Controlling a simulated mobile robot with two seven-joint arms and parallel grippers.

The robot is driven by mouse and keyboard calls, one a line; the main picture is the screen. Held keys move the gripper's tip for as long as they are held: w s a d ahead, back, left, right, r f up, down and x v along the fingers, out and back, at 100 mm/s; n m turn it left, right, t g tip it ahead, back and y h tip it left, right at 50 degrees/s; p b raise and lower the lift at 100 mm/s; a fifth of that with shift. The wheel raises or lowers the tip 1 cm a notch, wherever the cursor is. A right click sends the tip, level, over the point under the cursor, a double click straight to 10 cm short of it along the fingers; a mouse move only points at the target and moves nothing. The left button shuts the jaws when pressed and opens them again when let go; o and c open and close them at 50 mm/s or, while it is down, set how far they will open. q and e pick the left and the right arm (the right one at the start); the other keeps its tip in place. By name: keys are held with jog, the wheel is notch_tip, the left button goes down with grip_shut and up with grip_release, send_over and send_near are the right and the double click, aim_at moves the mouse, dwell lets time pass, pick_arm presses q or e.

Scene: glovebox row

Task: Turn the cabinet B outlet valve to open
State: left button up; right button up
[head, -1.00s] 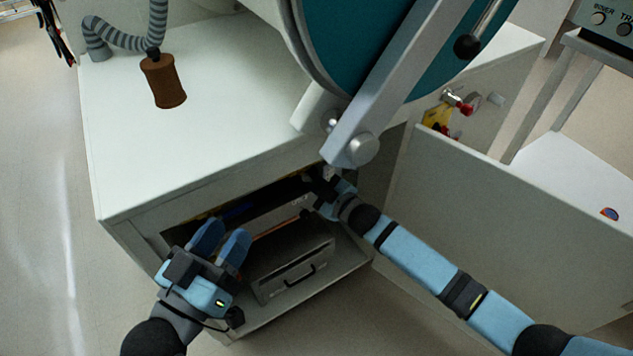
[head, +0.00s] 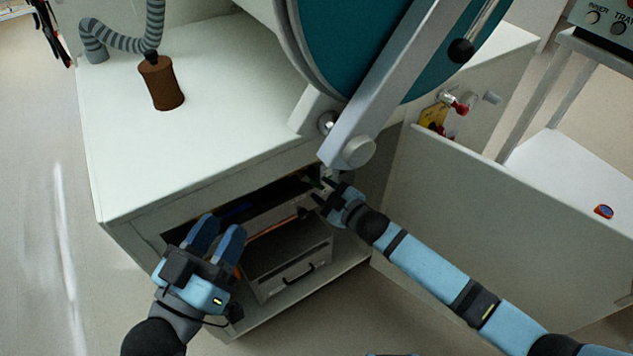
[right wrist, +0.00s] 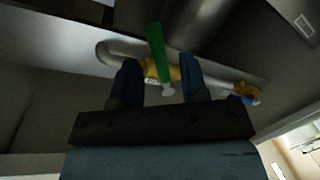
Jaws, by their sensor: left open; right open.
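In the right wrist view, a valve with a green lever handle (right wrist: 156,52) and a yellow body (right wrist: 150,69) sits on a grey pipe (right wrist: 215,70). A small tag by the body is unreadable, so I cannot tell which cabinet's outlet it is. My right gripper (right wrist: 160,72) is open; the green handle shows between and beyond its two fingers, and I cannot tell if they touch it. In the head view my right gripper (head: 325,188) is at the cabinet's front opening, and the valve is hidden. My left gripper (head: 218,238) is open and empty before the opening's left part.
A grey drawer-like box (head: 290,268) with a black handle lies in the lower opening of the white cabinet (head: 190,150). An open white door panel (head: 490,235) stands right of it. A second yellow and blue fitting (right wrist: 245,92) is farther right on the pipe.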

pick_arm(q)
jog(key=f+g, duration=0.1)
jog(key=a+f+y+p, duration=0.1)
jog(key=f, duration=0.1)
jog(key=f+g+y+p, duration=0.1)
jog(key=f, duration=0.1)
jog(key=shift+w+a+f+g, duration=0.15)
jog(key=shift+a+f+g, duration=0.1)
jog(key=shift+a+g, duration=0.1)
pick_arm(e)
jog(key=v, duration=1)
jog(key=shift+s+d, duration=0.15)
jog(key=shift+d, duration=0.05)
